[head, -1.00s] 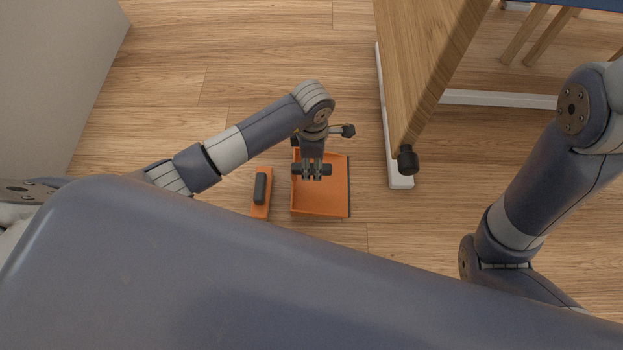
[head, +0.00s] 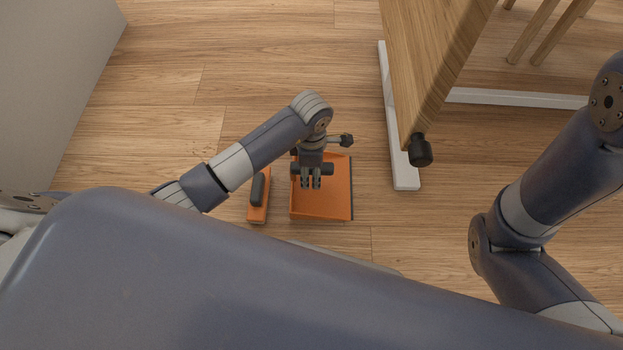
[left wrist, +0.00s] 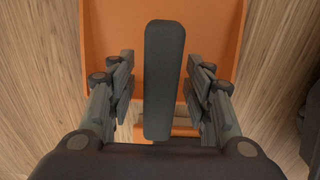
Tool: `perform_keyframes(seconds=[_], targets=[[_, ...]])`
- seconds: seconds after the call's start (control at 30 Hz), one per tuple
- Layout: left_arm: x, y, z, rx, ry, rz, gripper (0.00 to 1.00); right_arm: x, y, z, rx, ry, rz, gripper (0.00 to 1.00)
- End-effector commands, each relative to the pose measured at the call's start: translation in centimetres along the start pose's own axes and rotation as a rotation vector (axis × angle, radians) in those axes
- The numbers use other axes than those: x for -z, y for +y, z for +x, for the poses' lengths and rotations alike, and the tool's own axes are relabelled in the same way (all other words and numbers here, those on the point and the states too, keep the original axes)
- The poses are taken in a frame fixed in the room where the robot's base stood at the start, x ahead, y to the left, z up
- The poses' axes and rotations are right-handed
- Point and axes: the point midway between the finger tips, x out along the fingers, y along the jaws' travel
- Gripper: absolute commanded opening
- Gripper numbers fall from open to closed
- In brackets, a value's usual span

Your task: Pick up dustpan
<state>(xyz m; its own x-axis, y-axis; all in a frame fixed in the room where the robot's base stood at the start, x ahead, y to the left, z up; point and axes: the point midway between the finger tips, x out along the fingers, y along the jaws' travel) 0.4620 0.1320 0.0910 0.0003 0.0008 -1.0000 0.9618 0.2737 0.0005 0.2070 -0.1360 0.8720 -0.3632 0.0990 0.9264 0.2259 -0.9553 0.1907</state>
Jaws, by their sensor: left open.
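The orange dustpan (head: 335,200) lies on the wooden floor in the head view, partly hidden under my left gripper (head: 310,185). In the left wrist view the dustpan (left wrist: 220,50) fills the upper middle, and its dark handle (left wrist: 164,75) runs down between the two fingers of my left gripper (left wrist: 160,95). The fingers are apart, one on each side of the handle, with a visible gap on both sides. How far the fingertips are above the pan I cannot tell. My right gripper is out of view.
An orange brush (head: 258,195) with a dark grip lies just left of the dustpan. A wooden table (head: 430,70) on a white foot bar (head: 405,175) with a dark crank knob (head: 420,150) stands to the right. Open floor lies behind and left.

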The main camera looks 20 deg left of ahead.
Motion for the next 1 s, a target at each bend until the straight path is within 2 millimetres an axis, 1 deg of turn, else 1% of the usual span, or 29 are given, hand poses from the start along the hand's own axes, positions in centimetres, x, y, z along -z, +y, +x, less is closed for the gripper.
perform_keyframes(seconds=[0.03,0.23,0.27,0.53,0.63,0.77,0.87,0.97,1.0], targets=[[0.0,0.0,0.0,0.0,0.0,0.0,0.47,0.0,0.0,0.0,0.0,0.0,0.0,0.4],[0.0,0.0,0.0,0.0,0.0,0.0,0.01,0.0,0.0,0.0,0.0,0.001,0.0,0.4],[0.0,0.0,0.0,0.001,0.0,0.0,0.0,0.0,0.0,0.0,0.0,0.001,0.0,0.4],[0.0,0.0,-0.1,0.0,-0.001,0.0,0.0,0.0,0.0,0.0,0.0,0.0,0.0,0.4],[0.0,0.0,-0.5,-0.001,-0.001,0.0,0.0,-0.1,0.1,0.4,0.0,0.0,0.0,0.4],[0.0,0.1,-2.1,-0.002,0.0,-0.001,0.0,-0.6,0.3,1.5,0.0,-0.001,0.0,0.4],[0.0,0.1,-4.0,-0.002,0.0,0.001,0.0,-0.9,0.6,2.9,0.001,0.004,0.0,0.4],[0.0,0.1,-6.0,-0.003,0.0,0.001,0.0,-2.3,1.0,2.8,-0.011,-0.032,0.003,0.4],[0.0,0.1,-6.4,-0.002,0.0,0.001,0.0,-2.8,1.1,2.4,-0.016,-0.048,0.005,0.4]])
